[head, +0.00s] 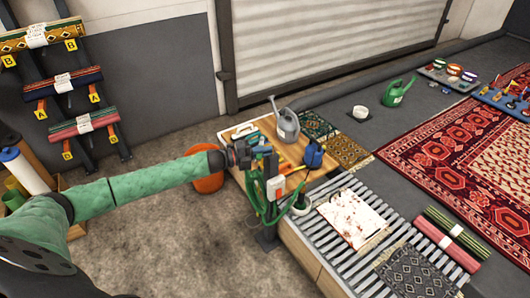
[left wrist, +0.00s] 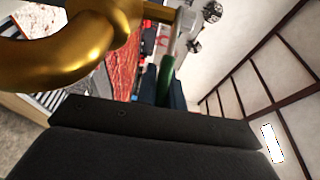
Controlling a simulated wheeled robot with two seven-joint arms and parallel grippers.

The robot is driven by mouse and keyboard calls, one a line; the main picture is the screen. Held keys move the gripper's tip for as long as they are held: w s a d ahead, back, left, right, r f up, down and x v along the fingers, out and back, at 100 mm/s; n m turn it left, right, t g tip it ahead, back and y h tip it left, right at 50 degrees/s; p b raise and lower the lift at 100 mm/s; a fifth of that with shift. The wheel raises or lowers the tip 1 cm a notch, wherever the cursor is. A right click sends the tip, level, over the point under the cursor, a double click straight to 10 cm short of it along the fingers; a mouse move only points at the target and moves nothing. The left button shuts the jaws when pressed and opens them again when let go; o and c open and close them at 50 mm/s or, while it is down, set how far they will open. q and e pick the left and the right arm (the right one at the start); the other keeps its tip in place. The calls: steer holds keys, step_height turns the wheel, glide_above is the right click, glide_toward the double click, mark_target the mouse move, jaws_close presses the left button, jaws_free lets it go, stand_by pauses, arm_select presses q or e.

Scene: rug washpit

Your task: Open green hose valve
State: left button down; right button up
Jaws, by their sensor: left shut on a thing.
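My left gripper (head: 256,150) is at the top of the hose post (head: 270,182), beside the wooden bench. It is shut on the green hose valve, whose handle is mostly hidden by the gripper in the head view. In the left wrist view a dark finger (left wrist: 155,130) fills the lower part, with a narrow green bar (left wrist: 165,78) beyond it and a large curved brass pipe (left wrist: 70,45) close by. A green hose (head: 254,194) hangs in loops on the post. I cannot tell how far the valve is turned. My right gripper is not in view.
A grey watering can (head: 285,122) and a blue container (head: 313,155) stand on the wooden bench just behind the post. A slatted grate (head: 325,238) bearing a stained rug (head: 352,218) lies to the right. An orange bucket (head: 208,181) is under my arm. Floor at left is clear.

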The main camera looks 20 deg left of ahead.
arm_select(q)
steer(key=shift+f, duration=0.1)
steer(key=c, duration=1.5)
jaws_free()
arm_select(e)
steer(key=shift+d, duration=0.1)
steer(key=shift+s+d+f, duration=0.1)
